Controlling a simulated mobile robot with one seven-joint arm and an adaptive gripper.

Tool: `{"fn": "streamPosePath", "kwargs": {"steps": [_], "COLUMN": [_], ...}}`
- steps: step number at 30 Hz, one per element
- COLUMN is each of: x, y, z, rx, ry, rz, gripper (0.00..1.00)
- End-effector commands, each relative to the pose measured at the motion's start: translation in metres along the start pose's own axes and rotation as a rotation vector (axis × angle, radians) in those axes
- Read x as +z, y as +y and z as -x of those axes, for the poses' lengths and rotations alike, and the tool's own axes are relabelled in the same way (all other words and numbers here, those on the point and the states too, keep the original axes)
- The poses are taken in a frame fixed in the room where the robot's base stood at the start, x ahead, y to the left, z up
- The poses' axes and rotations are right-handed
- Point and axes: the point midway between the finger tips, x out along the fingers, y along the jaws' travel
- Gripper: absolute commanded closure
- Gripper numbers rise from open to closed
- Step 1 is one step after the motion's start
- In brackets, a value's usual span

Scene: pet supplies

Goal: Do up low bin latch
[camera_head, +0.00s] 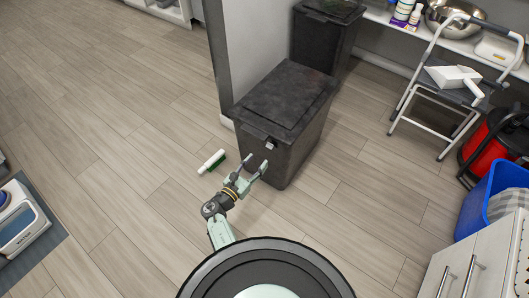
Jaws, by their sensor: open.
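The low bin (300,143) is dark grey with a flat lid (290,92) that lies closed on it. It stands on the wood floor beside a pale wall end. A small latch (269,144) with a light metal part shows at the top of its front face. Whether the latch is fastened is too small to tell. My gripper (257,163) is open and empty, in front of the bin's front face, a little below and left of the latch. I cannot tell whether a finger touches the bin.
A white and green brush-like item (212,161) lies on the floor left of my gripper. Another dark bin (321,36) stands behind. A step stool (447,86) with a white dustpan (457,80) and a blue crate (489,195) are at right.

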Motion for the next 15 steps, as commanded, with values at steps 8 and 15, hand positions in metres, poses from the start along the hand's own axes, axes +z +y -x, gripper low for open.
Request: {"fn": "streamPosePath", "kwargs": {"steps": [8, 15], "x": [0.0, 0.0], "y": [0.0, 0.0], "z": [-0.051, -0.067], "rx": [-0.002, 0.001], "ry": [0.0, 0.001], "rz": [0.0, 0.0], "gripper": [0.55, 0.55]}}
